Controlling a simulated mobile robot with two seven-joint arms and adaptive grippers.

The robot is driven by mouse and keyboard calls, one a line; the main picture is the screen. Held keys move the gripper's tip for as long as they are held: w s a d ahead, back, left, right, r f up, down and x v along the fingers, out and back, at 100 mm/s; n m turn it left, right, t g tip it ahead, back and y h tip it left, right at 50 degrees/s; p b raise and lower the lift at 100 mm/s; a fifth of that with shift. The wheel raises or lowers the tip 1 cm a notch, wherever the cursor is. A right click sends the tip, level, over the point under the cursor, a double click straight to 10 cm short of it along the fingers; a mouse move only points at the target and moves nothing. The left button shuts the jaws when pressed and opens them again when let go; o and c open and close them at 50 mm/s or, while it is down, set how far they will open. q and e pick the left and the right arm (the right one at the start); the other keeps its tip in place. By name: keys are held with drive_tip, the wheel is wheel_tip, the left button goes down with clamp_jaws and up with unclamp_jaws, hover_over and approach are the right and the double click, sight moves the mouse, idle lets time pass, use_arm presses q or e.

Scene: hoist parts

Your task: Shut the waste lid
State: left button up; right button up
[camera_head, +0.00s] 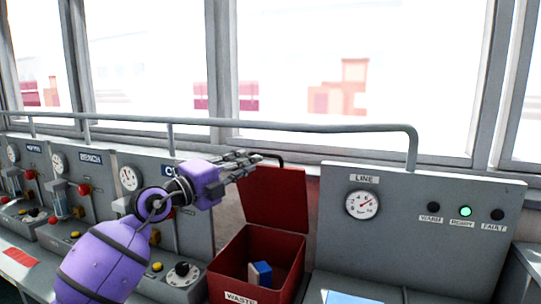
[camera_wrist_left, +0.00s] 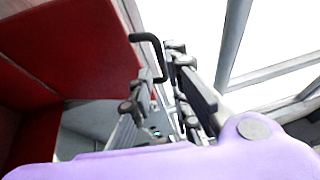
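The red waste bin (camera_head: 293,264) stands open right of centre in the head view. Its red waste lid (camera_head: 274,199) stands upright at the back; the lid also fills the upper left of the left wrist view (camera_wrist_left: 75,45). A black bent handle (camera_head: 272,156) sits at the lid's top edge and shows in the wrist view (camera_wrist_left: 147,38). My left gripper (camera_head: 256,159) is at this handle. In the wrist view its fingers (camera_wrist_left: 161,75) lie on either side of the handle's end. I cannot tell whether they press on it. My right gripper is not in view.
A blue and white block (camera_head: 260,274) lies inside the bin. A grey LINE panel (camera_head: 420,235) with a gauge and a lit green lamp stands to the right. Grey control panels (camera_head: 95,200) line the left. A grey rail (camera_head: 300,127) runs behind, below the windows.

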sight(264, 156)
use_arm(q)
drive_tip(key=x, duration=0.7)
drive_tip(key=shift+b, duration=0.3)
drive_tip(key=shift+c, duration=0.5)
clamp_jaws()
